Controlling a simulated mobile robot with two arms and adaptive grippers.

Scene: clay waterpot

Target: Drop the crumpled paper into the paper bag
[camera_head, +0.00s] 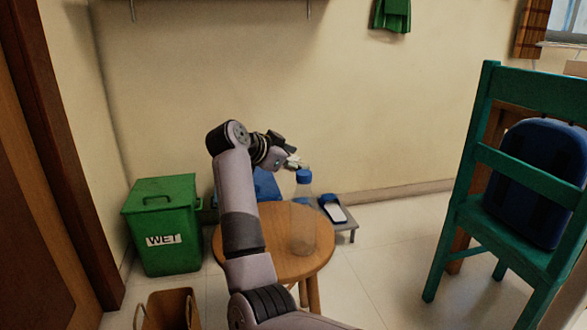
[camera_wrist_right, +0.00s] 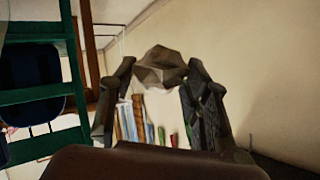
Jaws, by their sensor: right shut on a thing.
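In the head view my right gripper (camera_head: 287,155) is shut on the paper (camera_head: 293,162), above the back of the round wooden stool. The brown paper bag (camera_head: 167,308) stands on the floor at the bottom left with its handles up, cut off by the frame's lower edge. The gripper is well to the right of the bag and higher. My left gripper is not in view.
A clear bottle with a blue cap (camera_head: 303,215) stands on the round wooden stool (camera_head: 270,268). A green bin marked WET (camera_head: 163,225) stands behind the bag. A green chair (camera_head: 490,155) holds a blue backpack (camera_head: 540,180) at right. Open floor lies between stool and chair.

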